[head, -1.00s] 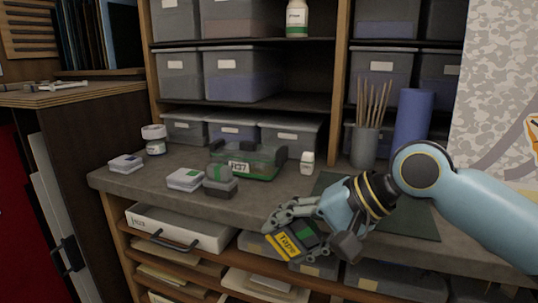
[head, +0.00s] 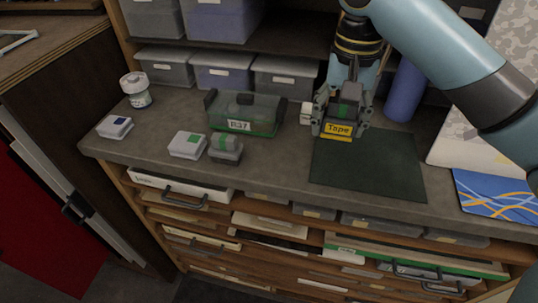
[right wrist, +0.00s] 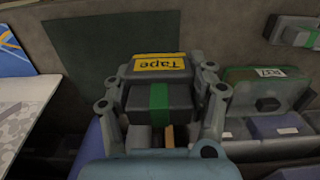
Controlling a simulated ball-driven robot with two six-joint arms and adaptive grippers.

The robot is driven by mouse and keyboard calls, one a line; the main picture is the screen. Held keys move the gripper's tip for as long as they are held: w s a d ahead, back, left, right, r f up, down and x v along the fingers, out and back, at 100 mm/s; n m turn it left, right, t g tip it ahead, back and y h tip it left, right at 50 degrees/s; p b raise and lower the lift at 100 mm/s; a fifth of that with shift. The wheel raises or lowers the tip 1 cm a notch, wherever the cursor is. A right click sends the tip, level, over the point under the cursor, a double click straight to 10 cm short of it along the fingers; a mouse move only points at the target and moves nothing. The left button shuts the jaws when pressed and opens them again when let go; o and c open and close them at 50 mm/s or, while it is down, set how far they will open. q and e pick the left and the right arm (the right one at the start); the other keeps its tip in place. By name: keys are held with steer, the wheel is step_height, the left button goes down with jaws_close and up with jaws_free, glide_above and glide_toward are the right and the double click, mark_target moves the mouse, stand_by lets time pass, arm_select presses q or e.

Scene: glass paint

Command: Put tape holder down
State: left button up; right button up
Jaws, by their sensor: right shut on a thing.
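The tape holder (head: 347,103) is dark grey with a green band and a yellow "Tape" label. My right gripper (head: 342,122) is shut on it, at the back edge of the dark green mat (head: 368,170) on the counter. In the right wrist view the tape holder (right wrist: 160,96) sits between the fingers, its yellow label facing the mat side. I cannot tell whether its underside touches the surface. My left gripper is not in view.
A green clear box labelled R37 (head: 246,115), a small grey box with a green band (head: 225,150), two white boxes (head: 187,145) (head: 115,127) and a white jar (head: 136,90) stand left on the counter (head: 275,160). A blue cylinder (head: 403,92) stands behind right. Most of the mat is clear.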

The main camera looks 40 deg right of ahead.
steer(key=shift+w+a+f, duration=0.3)
steer(key=shift+w+a, duration=0.05)
steer(key=shift+w, duration=0.1)
glide_toward(271, 164)
steer(key=shift+s+d+f, duration=0.3)
steer(key=shift+s+d, duration=0.15)
steer(key=shift+s, duration=0.1)
steer(key=shift+s+d+f, duration=0.25)
steer(key=shift+s+d, duration=0.2)
steer(key=shift+s, duration=0.1)
steer(key=shift+w+a+f+p, duration=0.4)
steer(key=shift+w+a+f, duration=0.35)
steer(key=shift+w, duration=0.15)
steer(key=shift+w+a+f, duration=0.15)
steer(key=shift+f, duration=0.45)
step_height(271, 164, down, 3)
steer(key=shift+r+p, duration=0.1)
steer(key=shift+p, duration=0.35)
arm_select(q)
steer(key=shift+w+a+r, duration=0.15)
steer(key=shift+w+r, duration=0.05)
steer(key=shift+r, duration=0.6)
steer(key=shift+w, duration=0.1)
